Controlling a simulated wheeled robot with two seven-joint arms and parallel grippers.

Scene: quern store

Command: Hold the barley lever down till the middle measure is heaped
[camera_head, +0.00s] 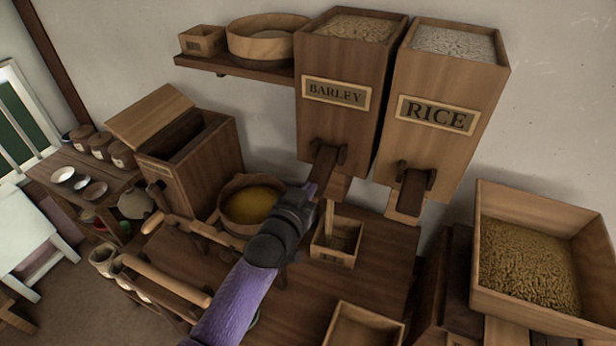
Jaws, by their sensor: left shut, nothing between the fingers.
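The barley hopper (344,90) is a tall wooden bin on the wall, labelled BARLEY and full of pale grain. Its dark lever (322,168) sticks out low on the front, above a pale wooden spout (338,187). My left gripper (316,190) is shut and empty, its tips at the lever's lower end; I cannot tell whether they touch. Another square measure (370,318) stands nearer the front edge. My right gripper is out of view.
The rice hopper (447,85), with its own lever (413,185), hangs to the right. A crate of grain (490,295) stands at right. A round tub of yellow meal (226,218) and an open wooden chest (208,160) stand left of my arm.

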